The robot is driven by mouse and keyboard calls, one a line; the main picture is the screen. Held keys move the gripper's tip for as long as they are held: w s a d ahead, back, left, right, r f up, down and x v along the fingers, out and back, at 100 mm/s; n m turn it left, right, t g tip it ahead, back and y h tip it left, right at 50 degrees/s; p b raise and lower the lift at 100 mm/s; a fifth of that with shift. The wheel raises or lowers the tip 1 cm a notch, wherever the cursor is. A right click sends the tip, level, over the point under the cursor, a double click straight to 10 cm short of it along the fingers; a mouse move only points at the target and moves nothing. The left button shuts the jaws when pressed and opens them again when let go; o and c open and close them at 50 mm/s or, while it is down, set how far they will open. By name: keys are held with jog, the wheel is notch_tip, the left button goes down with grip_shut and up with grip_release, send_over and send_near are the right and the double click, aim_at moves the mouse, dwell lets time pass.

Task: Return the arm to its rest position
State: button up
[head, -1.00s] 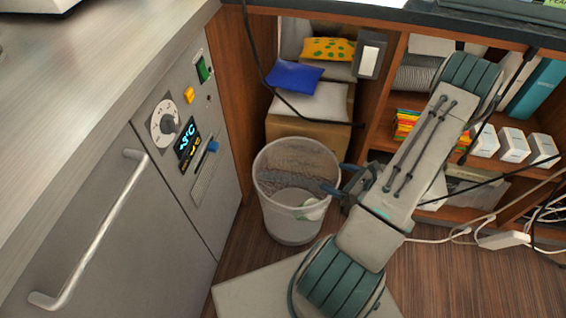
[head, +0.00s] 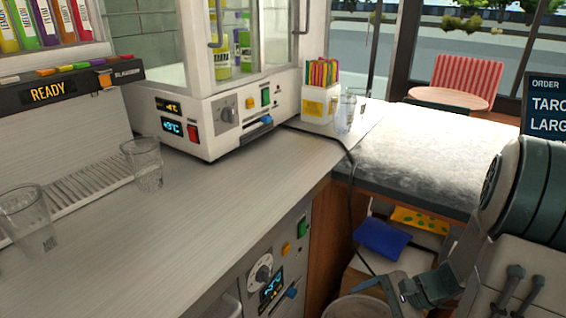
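My arm enters at the lower right, with its large dark green joint at the right edge. My gripper (head: 377,294) is at the bottom of the head view, above the rim of a waste bin (head: 352,309). Its dark fingers look apart, with nothing seen between them. The fingertips are small and close to the lower picture edge. Most of the bin is cut off below.
A clear cup (head: 143,164) stands near the drip grille, and another (head: 27,216) at the left, on the steel counter (head: 190,222). A white glass-doored cabinet (head: 236,117) stands behind. A speckled worktop (head: 415,157) is at the right, above shelved packets.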

jog(key=s+a+r+n+h+p, duration=0.1)
jog(key=s+r+n+h+p, duration=0.1)
jog(key=r, duration=0.6)
jog(key=s+a+r+n+h+p, duration=0.2)
jog(key=r+n+h+p, duration=0.2)
jog(key=r, duration=0.5)
jog(key=s+a+r+n+t+h+p, duration=0.1)
jog(key=s+r+n+h+p, duration=0.1)
jog(key=r+n+p, duration=0.4)
notch_tip(320, 180, up, 4)
jog(key=shift+s+a+f+n+h, duration=0.15)
jog(key=shift+s+f+n+h, duration=0.1)
jog(key=shift+n+h, duration=0.55)
